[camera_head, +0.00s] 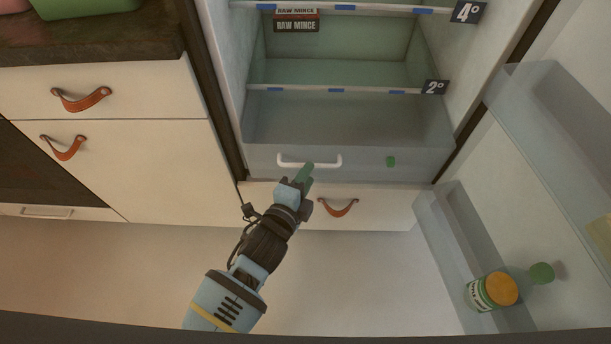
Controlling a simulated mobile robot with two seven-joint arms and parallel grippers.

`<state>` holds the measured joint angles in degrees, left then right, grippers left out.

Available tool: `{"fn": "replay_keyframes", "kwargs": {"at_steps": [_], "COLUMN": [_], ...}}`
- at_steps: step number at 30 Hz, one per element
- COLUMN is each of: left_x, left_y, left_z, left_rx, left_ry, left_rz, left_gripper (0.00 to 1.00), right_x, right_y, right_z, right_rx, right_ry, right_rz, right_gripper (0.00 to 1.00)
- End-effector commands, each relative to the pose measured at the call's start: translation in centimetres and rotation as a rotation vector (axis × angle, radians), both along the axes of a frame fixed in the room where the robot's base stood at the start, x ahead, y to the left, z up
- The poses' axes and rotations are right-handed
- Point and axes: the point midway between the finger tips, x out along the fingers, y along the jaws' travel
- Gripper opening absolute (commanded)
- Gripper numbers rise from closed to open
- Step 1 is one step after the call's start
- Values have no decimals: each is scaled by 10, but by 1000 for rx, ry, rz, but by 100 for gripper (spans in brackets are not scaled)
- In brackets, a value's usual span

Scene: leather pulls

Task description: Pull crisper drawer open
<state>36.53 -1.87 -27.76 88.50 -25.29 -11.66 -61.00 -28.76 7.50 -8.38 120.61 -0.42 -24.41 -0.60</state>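The crisper drawer (365,172) is the clear bin at the bottom of the open fridge. Its front looks flush with the fridge opening. My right gripper is not in view.
The open fridge door with clear shelves (465,235) stands at the right, holding a jar (492,291). Below the crisper is a white panel with a leather pull (338,208). White cabinets (130,150) with leather pulls are at the left. The floor in front is clear.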

Motion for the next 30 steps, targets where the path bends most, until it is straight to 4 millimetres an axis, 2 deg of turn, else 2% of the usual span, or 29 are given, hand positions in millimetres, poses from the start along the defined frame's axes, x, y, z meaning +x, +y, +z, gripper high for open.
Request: {"fn": "replay_keyframes", "kwargs": {"at_steps": [8,21,30], "left_x": [-3,-60,-71], "left_y": [2,26,31], "left_z": [1,13,15], "left_rx": [0,0,0], "left_ry": [0,0,-1], "left_rz": [1,0,0], "left_gripper": [33,33,33], "right_x": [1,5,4], "right_y": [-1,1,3], "right_z": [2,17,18], "right_rx": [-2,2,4], "right_ry": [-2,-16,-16], "right_rz": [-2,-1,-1], "right_gripper": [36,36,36]}}
